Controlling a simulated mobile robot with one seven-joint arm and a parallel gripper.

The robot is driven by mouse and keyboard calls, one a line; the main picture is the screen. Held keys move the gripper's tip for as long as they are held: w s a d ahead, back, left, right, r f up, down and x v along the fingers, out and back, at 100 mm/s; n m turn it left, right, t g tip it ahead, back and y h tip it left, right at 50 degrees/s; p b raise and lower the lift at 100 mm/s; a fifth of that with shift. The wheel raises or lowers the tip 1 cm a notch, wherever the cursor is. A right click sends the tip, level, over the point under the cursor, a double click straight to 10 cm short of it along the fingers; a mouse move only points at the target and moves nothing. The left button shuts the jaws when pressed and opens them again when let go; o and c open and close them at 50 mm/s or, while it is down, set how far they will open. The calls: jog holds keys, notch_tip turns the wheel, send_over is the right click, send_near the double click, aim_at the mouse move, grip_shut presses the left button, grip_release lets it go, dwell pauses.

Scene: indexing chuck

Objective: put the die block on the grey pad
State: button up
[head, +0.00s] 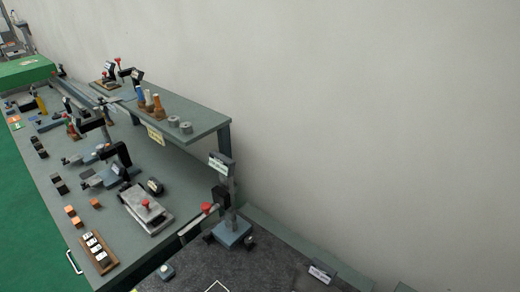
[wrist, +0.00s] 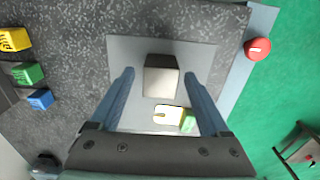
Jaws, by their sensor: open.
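In the wrist view, a pale grey-beige block (wrist: 161,77), which looks like the die block, sits on the flat grey pad (wrist: 204,52). My gripper (wrist: 158,74) is open, with one blue finger on each side of the block. A gap shows between the block and each finger. How high the fingertips are above the pad is hard to tell. The head view shows neither the block nor my gripper clearly.
A white-and-yellow piece (wrist: 168,114) and a green block (wrist: 188,121) lie near the pad's lower edge. A red knob (wrist: 257,48) is at right. Yellow (wrist: 14,39), green (wrist: 28,73) and blue (wrist: 40,99) blocks stand at left. The speckled surface (wrist: 75,50) between is clear.

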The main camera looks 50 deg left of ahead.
notch_tip(320, 180, up, 11)
jog(key=w+a+r+m+t+y, duration=0.3)
jog(key=w+r+m+t, duration=0.35)
jog(key=w+r, duration=1)
jog(key=w+d+r+m+t+y, duration=0.1)
jog(key=w+d+r+m+t, duration=0.2)
jog(key=r, duration=0.4)
jog(key=w+d+r+m+t, duration=0.1)
jog(key=w+r+t, duration=0.2)
jog(key=w+r, duration=0.4)
jog(key=s+d+r+m+t+h, duration=0.1)
jog(key=d+r+m+t, duration=0.3)
jog(key=r, duration=0.8)
jog(key=s+d+r+m+t, duration=0.15)
jog(key=d+r+t, duration=0.35)
jog(key=r, duration=0.7)
jog(key=s+d+r+m+t+h, duration=0.1)
jog(key=s+d+r+m+t, duration=0.1)
jog(key=s+r, duration=0.3)
jog(key=s+d+r+m+t+h, duration=0.2)
jog(key=s+d+r+m+t, duration=0.1)
jog(key=r, duration=0.7)
jog(key=shift+s+d+t+b, duration=0.3)
jog(key=shift+s+d+t, duration=0.15)
jog(key=shift+s+d, duration=0.55)
jog(key=shift+w+d, duration=0.15)
